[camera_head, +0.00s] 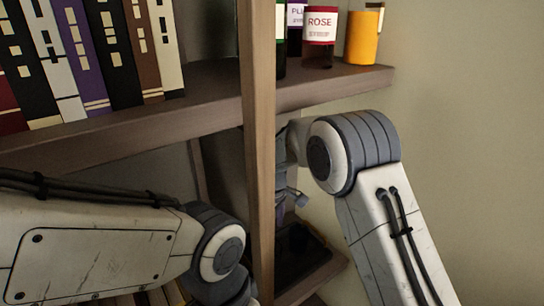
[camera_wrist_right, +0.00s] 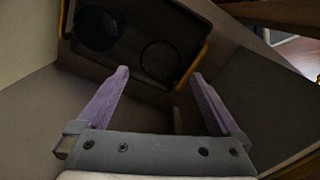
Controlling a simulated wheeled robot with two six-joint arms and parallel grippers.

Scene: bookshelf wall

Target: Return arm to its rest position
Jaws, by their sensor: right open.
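My right arm (camera_head: 380,200) reaches in from the right, past the wooden post, into the lower part of the bookshelf. Its gripper is partly hidden behind the post in the head view. In the right wrist view my right gripper (camera_wrist_right: 160,73) has its two purple fingers spread apart with nothing between them. It points toward a dark tray (camera_wrist_right: 128,42) with yellow handles. My left arm (camera_head: 100,250) comes in from the left below the upper shelf, and its gripper does not show.
The upper shelf (camera_head: 200,101) holds a row of books (camera_head: 85,55) and several bottles, including a red one labelled ROSE (camera_head: 320,38) and an orange one (camera_head: 363,35). The vertical post (camera_head: 260,150) stands between my arms. A bare wall (camera_head: 470,90) is on the right.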

